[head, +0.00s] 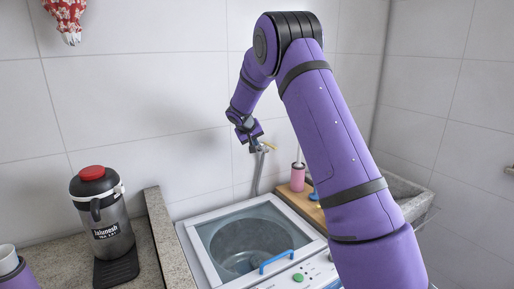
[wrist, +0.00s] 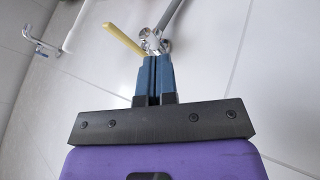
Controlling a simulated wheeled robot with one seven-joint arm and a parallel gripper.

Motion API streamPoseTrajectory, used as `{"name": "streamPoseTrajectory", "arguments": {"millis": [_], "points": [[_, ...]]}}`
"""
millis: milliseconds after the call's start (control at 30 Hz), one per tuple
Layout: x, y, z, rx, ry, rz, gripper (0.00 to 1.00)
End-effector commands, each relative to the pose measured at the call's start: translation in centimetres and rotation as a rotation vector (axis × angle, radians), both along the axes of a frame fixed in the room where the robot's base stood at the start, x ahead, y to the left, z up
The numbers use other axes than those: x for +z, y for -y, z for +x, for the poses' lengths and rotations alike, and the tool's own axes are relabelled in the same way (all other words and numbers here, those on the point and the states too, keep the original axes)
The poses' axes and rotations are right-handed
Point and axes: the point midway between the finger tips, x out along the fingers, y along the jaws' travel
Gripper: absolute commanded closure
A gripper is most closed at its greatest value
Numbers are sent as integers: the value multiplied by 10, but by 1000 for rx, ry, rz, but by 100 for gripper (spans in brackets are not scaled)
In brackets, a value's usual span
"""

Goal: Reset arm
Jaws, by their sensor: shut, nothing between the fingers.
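My gripper (wrist: 154,78) is shut and holds nothing. In the wrist view its blue fingers are together, and a metal tap fitting with a yellow lever (wrist: 122,38) shows just past the fingertips. I cannot tell whether the fingers touch it. In the head view my purple arm reaches up and over. Its gripper end (head: 257,145) is near the tiled wall, above the washing machine (head: 187,240), and is small and partly hidden there.
A dark jug with a red lid (head: 110,225) stands on the granite counter (head: 166,240) at left. A pink holder (head: 297,179) stands on a wooden board behind the machine. A stone sink (head: 402,190) is at right. The air above the machine is mostly free.

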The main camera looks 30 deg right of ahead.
Motion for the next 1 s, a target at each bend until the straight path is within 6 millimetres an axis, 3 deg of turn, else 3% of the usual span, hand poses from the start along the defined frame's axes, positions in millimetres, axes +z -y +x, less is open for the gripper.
{"name": "streamPoseTrajectory", "arguments": {"millis": [233,667,833,1000], "points": [[33,-19,-14,0,1,-1,100],[47,-27,-23,0,2,4,100],[76,-38,-51,4,8,38,100],[115,-59,-101,22,13,97,100]]}}
